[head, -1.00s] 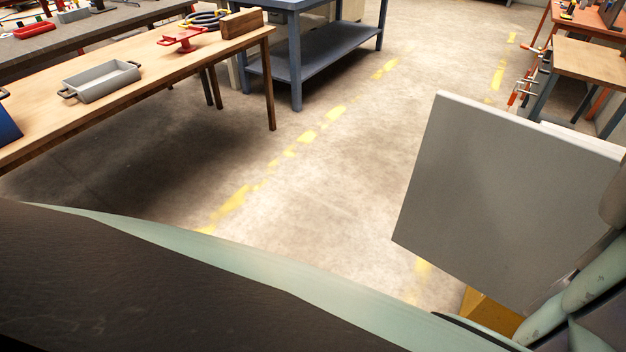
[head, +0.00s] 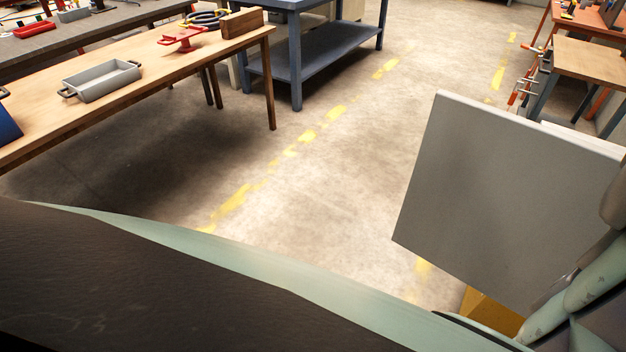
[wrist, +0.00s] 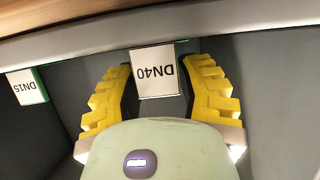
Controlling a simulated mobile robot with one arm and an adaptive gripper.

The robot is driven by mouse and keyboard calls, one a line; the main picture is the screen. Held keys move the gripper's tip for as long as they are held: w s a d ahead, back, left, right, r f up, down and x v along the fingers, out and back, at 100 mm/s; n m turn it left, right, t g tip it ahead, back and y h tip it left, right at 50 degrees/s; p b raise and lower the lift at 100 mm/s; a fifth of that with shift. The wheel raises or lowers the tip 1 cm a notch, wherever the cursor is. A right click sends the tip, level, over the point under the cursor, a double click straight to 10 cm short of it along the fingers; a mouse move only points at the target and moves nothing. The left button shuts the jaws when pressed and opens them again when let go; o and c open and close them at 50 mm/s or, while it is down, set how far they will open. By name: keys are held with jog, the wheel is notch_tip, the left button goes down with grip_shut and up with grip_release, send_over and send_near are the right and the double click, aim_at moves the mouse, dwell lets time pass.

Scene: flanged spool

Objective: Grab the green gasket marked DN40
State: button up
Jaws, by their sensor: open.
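In the wrist view a white card marked DN40 (wrist: 157,74) appears upside down between the two yellow fingers of my gripper (wrist: 161,68). The fingers are open, one on each side of the card, and I cannot tell whether they touch anything. A thin green strip shows at the card's upper right edge; no gasket ring can be made out. The head view does not show the gripper or the DN40 card.
A second white card marked DN15 (wrist: 26,88), with a green edge, is at the left in the wrist view. A pale ledge (wrist: 220,18) runs along the top. In the head view a large grey panel (head: 505,190) stands at right; a wooden table (head: 140,100) is at left, with open floor between.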

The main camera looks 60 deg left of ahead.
grip_shut()
dwell(0.6)
